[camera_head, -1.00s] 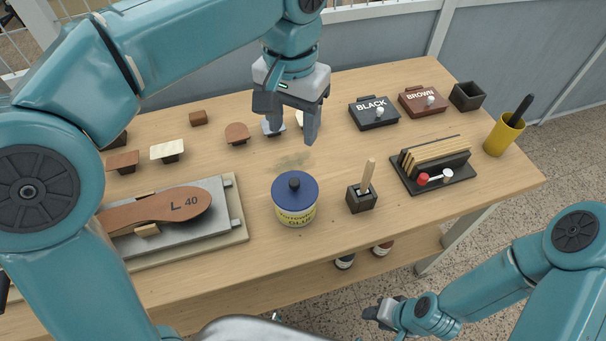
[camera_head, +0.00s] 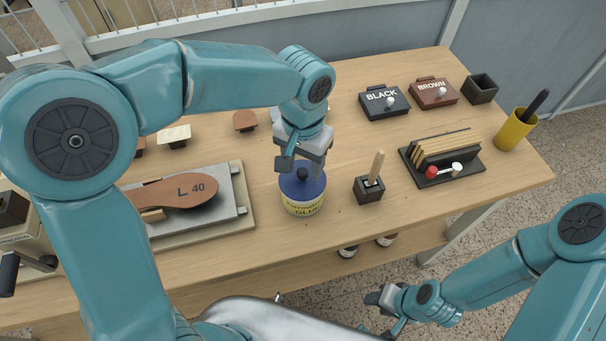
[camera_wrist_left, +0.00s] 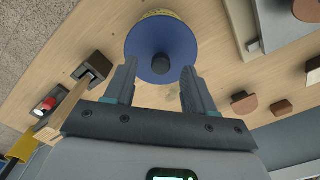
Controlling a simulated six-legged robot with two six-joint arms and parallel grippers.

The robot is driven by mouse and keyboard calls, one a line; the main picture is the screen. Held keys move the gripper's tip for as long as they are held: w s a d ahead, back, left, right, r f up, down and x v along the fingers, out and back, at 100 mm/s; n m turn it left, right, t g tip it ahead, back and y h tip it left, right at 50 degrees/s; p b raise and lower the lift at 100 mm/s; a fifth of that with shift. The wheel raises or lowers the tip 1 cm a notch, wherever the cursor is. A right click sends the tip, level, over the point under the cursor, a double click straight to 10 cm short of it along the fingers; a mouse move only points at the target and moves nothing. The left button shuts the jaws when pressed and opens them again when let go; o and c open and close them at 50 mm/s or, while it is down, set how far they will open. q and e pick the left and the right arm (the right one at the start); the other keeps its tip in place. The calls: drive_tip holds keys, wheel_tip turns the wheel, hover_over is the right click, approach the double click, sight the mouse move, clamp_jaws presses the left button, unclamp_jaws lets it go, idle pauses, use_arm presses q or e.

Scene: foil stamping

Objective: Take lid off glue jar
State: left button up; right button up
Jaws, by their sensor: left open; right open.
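The glue jar (camera_head: 304,207) stands upright on the wooden table, yellow with dark lettering. Its blue lid (camera_head: 303,187) with a dark round knob (camera_head: 302,174) sits on top. My left gripper (camera_head: 300,172) is open just above the lid, around or very near the knob. In the left wrist view the blue lid (camera_wrist_left: 160,40) and the knob (camera_wrist_left: 161,64) show beyond and between the open fingers (camera_wrist_left: 161,82), with no contact visible. My right gripper (camera_head: 380,300) is low at the front, apart from the table, and open.
A wooden-handled tool stands in a dark holder (camera_head: 369,190) right of the jar. A plate with the brown "L 40" sole (camera_head: 185,194) lies left. A rack (camera_head: 440,160), black (camera_head: 384,102) and brown (camera_head: 433,93) boxes and a yellow cup (camera_head: 511,133) stand further right.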

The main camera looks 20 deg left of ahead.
use_arm(q)
drive_tip(key=shift+w+a+f, duration=0.15)
drive_tip(key=shift+a+f, duration=0.05)
drive_tip(key=shift+f, duration=0.8)
drive_tip(key=shift+s+d+r, duration=0.1)
drive_tip(key=shift+s+d, duration=0.1)
drive_tip(key=shift+s, duration=0.05)
drive_tip(key=shift+w+a, duration=0.1)
drive_tip(key=shift+w, duration=0.1)
clamp_jaws()
drive_tip(key=shift+s, duration=0.1)
